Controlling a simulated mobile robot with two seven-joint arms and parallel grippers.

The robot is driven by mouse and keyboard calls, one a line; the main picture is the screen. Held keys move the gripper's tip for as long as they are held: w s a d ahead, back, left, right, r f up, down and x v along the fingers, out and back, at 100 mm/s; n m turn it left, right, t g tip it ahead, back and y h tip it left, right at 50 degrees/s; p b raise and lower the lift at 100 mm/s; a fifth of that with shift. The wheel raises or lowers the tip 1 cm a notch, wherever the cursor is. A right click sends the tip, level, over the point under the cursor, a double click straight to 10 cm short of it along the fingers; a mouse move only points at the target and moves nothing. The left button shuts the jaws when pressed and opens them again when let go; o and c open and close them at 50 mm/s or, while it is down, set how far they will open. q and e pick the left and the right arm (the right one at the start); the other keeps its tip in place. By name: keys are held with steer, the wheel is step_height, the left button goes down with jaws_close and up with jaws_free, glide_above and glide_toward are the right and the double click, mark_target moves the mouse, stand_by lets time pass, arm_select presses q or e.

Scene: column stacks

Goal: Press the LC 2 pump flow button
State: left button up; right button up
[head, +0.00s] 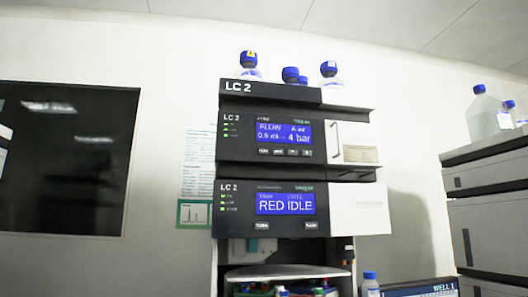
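The LC 2 stack stands in the middle of the head view. Its upper module, the pump (228,147), has a blue display (284,133) reading "FLOW", about 0.6 ml, and 4 bar. A row of several small buttons (278,152) sits under that display; their labels are too small to read, so I cannot tell which one is flow. Below it, a second LC 2 module (234,221) shows "RED IDLE" on its display (285,203), with two buttons under it. Neither of my grippers is in view.
Blue-capped bottles (329,70) stand on the top tray (266,92). An open compartment (287,272) below holds small coloured items. Another grey stack (485,185) with bottles is at the right. A dark panel (68,160) is on the left wall.

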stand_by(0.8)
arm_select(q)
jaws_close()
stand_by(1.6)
